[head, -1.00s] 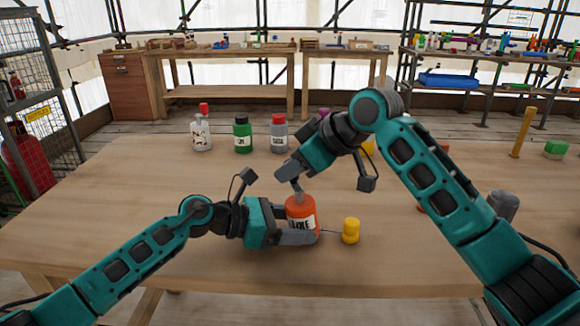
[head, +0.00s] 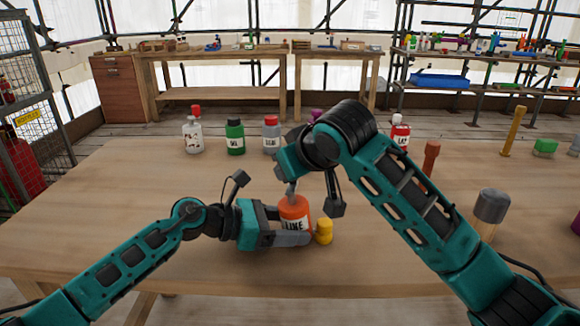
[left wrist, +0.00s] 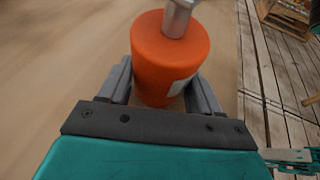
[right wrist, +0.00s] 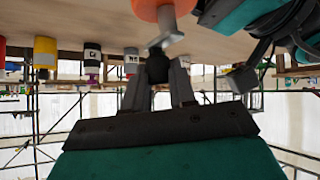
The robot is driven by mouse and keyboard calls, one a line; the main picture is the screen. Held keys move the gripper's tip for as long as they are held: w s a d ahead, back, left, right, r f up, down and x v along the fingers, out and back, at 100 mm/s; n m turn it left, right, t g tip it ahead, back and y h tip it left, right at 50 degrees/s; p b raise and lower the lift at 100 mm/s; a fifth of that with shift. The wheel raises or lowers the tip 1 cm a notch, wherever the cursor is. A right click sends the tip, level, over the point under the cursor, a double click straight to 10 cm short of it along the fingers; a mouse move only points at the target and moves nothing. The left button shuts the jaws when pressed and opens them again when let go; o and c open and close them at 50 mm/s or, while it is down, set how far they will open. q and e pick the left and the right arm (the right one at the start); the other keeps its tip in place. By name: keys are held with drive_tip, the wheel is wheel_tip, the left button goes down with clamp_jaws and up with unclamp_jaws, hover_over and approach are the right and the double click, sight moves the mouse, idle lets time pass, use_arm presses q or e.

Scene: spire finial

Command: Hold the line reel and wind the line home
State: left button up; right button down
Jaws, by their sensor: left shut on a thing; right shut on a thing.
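The orange line reel (head: 295,210), labelled LINE, stands upright on the wooden table. My left gripper (head: 285,238) is shut around its body; the left wrist view shows the reel (left wrist: 170,60) between both fingers. A grey metal crank (right wrist: 165,32) sits on top of the reel. My right gripper (right wrist: 160,85) is shut on the crank's dark knob (right wrist: 157,66), seen in the right wrist view. A yellow bobbin-shaped piece (head: 324,232) stands right beside the reel, close to the left fingertips.
A white bottle (head: 193,132), a green bottle (head: 235,137) and a grey bottle (head: 271,135) stand at the table's back. A grey-topped mallet-like post (head: 490,207) and a brown post (head: 431,158) stand at right. The front left table is clear.

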idle(0.3)
drive_tip(key=c, duration=0.9)
unclamp_jaws()
drive_tip(key=v, duration=1.2)
drive_tip(key=shift+r, duration=0.1)
